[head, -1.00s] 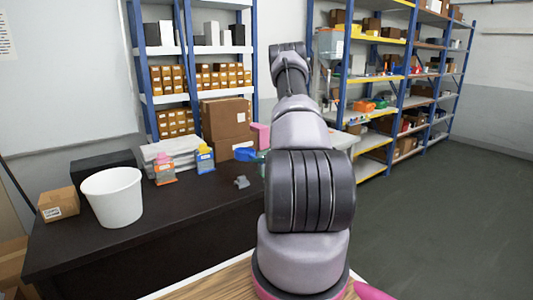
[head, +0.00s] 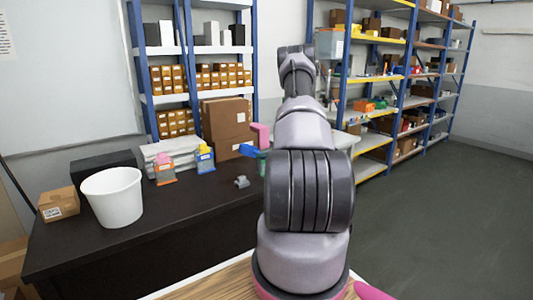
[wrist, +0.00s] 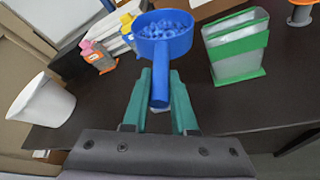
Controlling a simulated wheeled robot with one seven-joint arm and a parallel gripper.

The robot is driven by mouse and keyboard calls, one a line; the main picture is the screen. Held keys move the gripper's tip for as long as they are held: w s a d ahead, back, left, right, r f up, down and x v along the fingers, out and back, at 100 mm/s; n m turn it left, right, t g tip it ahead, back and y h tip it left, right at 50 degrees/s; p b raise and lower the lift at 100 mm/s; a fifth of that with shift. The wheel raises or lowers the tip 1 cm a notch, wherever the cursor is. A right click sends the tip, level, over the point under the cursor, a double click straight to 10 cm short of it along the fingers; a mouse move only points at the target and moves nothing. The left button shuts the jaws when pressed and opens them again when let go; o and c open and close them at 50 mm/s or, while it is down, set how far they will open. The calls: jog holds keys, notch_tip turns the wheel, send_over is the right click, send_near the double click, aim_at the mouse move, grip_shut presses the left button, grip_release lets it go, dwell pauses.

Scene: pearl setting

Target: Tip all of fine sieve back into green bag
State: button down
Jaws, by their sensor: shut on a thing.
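My gripper (wrist: 160,88) has green fingers shut on the handle of the blue fine sieve (wrist: 163,45). The sieve is held above the dark table with its bowl facing the wrist camera, and several small blue pieces (wrist: 162,28) lie in it. The green bag (wrist: 238,66), pale with green bands, stands open on the table to the right of the sieve, apart from it. In the head view the sieve (head: 249,151) shows just left of my arm. The green bag cannot be made out there.
A white bucket (head: 112,198) and a cardboard box (head: 59,204) stand at the table's left. A pink-capped bag (head: 165,170) and a yellow-capped bag (head: 205,160) stand by folded white cloths (head: 172,148). A small grey object (head: 242,181) lies on the table. The front of the table is clear.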

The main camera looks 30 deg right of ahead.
jog(key=shift+d+r, duration=0.15)
jog(key=shift+r, duration=0.1)
jog(key=shift+d+r+m, duration=0.2)
jog(key=shift+r+m, duration=0.05)
jog(key=shift+m, duration=0.05)
jog(key=shift+d+r, duration=0.4)
jog(key=shift+r, duration=0.1)
jog(key=shift+d+r+m+y, duration=0.15)
jog(key=shift+d+m+y, duration=0.05)
jog(key=shift+m+y, duration=0.2)
jog(key=shift+d+r+m+y, duration=0.3)
jog(key=shift+d+m, duration=0.2)
jog(key=shift+d, duration=0.25)
jog(key=shift+w+d+r+m+t+y, duration=0.1)
jog(key=shift+d+r+m+t+y, duration=0.5)
jog(key=shift+m, duration=0.7)
dwell(0.8)
jog(key=shift+d+f+m, duration=0.35)
jog(key=shift+f+m, duration=0.1)
jog(key=shift+m, duration=0.35)
dwell(0.6)
jog(key=shift+d+r+m+t+y, duration=0.3)
jog(key=shift+m, duration=0.4)
dwell(0.6)
